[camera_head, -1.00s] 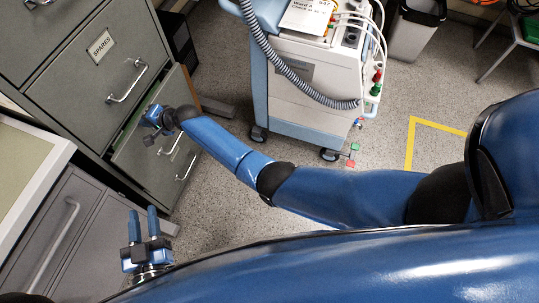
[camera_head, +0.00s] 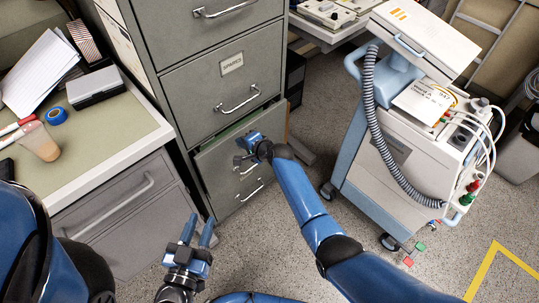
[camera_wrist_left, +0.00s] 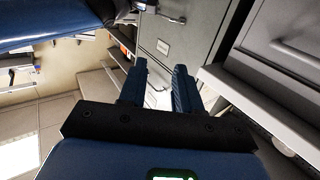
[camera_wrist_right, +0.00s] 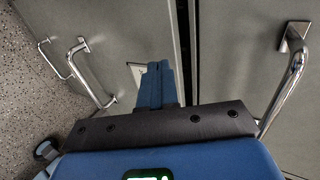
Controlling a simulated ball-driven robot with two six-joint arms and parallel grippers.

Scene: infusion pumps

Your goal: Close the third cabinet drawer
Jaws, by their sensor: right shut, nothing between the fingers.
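The grey filing cabinet (camera_head: 185,95) stands at the middle left of the head view. Its third drawer (camera_head: 218,166) sticks out a little, with a strip of green inside showing along its top edge. My right gripper (camera_head: 249,139) is at the upper part of this drawer's front, above its handle. In the right wrist view its fingers (camera_wrist_right: 155,84) are together and empty, over the drawer's label; I cannot tell whether they touch. My left gripper (camera_head: 197,232) is apart from the cabinet, in front of it, with its fingers spread and empty. They also show in the left wrist view (camera_wrist_left: 158,85).
A counter (camera_head: 110,130) with papers, a cup and blue tape stands left of the cabinet. A wheeled medical cart (camera_head: 385,160) with a ribbed hose stands to the right. Speckled floor lies free between cabinet and cart.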

